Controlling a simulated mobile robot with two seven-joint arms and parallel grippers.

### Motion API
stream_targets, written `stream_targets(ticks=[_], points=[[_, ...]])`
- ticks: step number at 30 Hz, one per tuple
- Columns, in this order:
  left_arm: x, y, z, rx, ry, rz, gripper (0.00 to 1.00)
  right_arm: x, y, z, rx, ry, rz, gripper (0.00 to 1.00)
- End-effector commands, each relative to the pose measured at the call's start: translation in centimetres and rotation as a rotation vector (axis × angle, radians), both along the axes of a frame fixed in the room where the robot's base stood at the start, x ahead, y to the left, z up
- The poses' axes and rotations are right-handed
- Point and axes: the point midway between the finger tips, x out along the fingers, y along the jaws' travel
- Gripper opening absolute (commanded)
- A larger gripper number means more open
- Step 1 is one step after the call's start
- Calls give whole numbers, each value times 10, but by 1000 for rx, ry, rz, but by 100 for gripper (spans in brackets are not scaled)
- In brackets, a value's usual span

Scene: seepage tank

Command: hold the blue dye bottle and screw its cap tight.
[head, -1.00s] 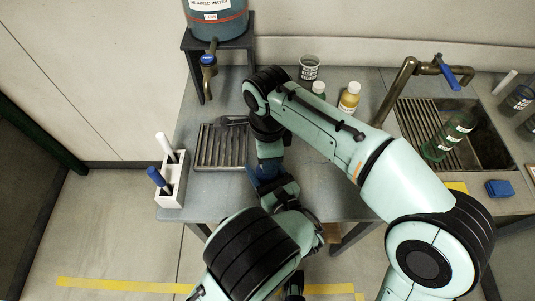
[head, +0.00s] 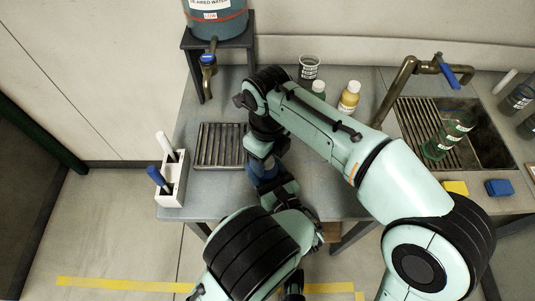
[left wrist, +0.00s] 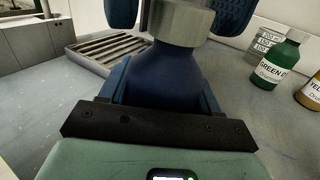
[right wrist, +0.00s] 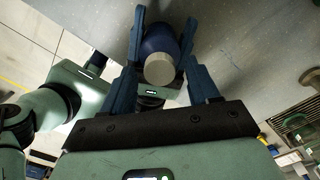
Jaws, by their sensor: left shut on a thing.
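The blue dye bottle (left wrist: 168,72) is a dark blue bottle with a grey cap (left wrist: 181,22) on its neck. My left gripper (left wrist: 165,85) is shut on the bottle's body. In the right wrist view the cap (right wrist: 159,69) faces the camera, with the blue bottle (right wrist: 160,40) behind it. My right gripper (right wrist: 165,25) is open, its blue fingers on either side of the bottle top with gaps to the cap. In the head view my right gripper (head: 264,168) is over the table's front part, and the arms largely hide the bottle.
A drain rack (head: 221,146) and a white holder (head: 172,190) with pens are at the left. A green-dye bottle (left wrist: 276,60), a yellow bottle (head: 349,97) and a beaker (head: 309,68) stand behind. The sink (head: 490,145) is at the right.

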Motion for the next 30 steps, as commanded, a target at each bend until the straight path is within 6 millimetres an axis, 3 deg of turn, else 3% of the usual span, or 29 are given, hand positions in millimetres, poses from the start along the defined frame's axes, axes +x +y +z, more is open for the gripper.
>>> stream_targets(ticks=[5, 16, 30], points=[[0, 0, -1, 1, 3, 0, 0, 0, 0, 2, 0, 0, 1, 60], [0, 0, -1, 1, 3, 0, 0, 0, 0, 43, 1, -1, 1, 60], [0, 0, -1, 2, 3, 0, 0, 0, 0, 45, -2, 2, 63, 56]])
